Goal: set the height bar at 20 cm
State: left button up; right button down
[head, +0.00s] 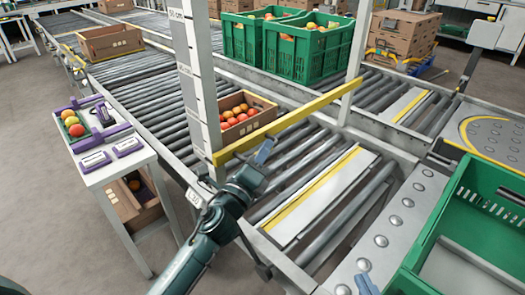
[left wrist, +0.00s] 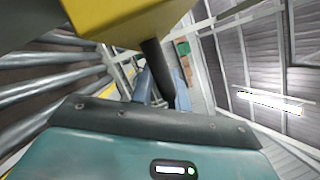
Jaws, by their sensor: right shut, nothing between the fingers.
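The height bar (head: 290,120) is a long yellow beam across the roller conveyor, between a white post with a scale (head: 193,70) at left and a plain post (head: 355,60) at right. Its left end meets the scale post low down; the figures there are too small to read. My left gripper (head: 263,152) is just below the bar, near its left part. In the left wrist view the yellow bar (left wrist: 115,22) fills the top, and a dark handle (left wrist: 158,70) reaches down between my blue fingers. Whether they grip it is unclear. My right gripper (head: 366,286) is at the bottom edge, shut and empty.
A crate of tomatoes (head: 247,122) sits on the rollers behind the bar. Green crates (head: 290,50) stand further back, and another green crate (head: 470,235) is at right. A white side table (head: 110,165) stands at left. A white plate (head: 315,195) lies between the rollers in front.

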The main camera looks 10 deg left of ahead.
pick_arm(q)
jog(key=o, duration=0.3)
jog(key=shift+o, duration=0.2)
jog(key=shift+s+f, duration=0.1)
jog(key=b+v, duration=0.1)
jog(key=v, duration=1.2)
pick_arm(e)
jog(key=shift+w+a+r+n+t+y, duration=0.1)
jog(key=shift+a+n+t+y, duration=0.1)
jog(key=shift+n+t+y, duration=0.25)
